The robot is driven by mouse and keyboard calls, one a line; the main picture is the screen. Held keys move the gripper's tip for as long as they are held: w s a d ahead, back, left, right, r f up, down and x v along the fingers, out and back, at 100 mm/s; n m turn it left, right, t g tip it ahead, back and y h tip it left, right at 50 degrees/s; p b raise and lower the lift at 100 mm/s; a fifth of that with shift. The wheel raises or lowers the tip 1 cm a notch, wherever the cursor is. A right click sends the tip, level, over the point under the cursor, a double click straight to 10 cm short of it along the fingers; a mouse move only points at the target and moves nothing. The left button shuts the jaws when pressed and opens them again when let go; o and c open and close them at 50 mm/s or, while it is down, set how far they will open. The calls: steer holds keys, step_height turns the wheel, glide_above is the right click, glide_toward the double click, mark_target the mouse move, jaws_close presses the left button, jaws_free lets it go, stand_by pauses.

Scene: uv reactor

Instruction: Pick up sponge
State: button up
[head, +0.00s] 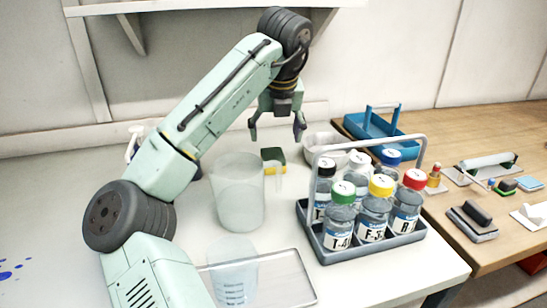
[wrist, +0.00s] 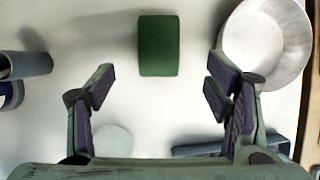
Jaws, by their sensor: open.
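The sponge (head: 273,158) is a small block with a green top and a yellow side, lying on the white table behind the large translucent beaker. In the wrist view its green top (wrist: 159,45) shows at the upper middle, between and beyond the two fingers. My gripper (head: 276,128) is open and empty, pointing down above the sponge. In the wrist view my gripper (wrist: 160,88) has its fingers wide apart, with clear white surface between them. The fingers do not touch the sponge. The beaker partly hides the sponge's surroundings in the head view.
The translucent beaker (head: 237,195) stands in front of the sponge. A round pale bowl (wrist: 268,42) is right of it. A caddy (head: 345,252) of several capped bottles stands at front right. A smaller beaker (head: 232,272) and a clear tray (head: 285,283) are nearer.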

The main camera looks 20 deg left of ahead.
mark_target(273, 156)
steer(key=p+x, duration=0.1)
steer(key=x, duration=0.8)
steer(key=shift+p, duration=0.4)
steer(key=shift+r, duration=0.1)
steer(key=shift+c, duration=0.3)
steer(key=c, duration=0.7)
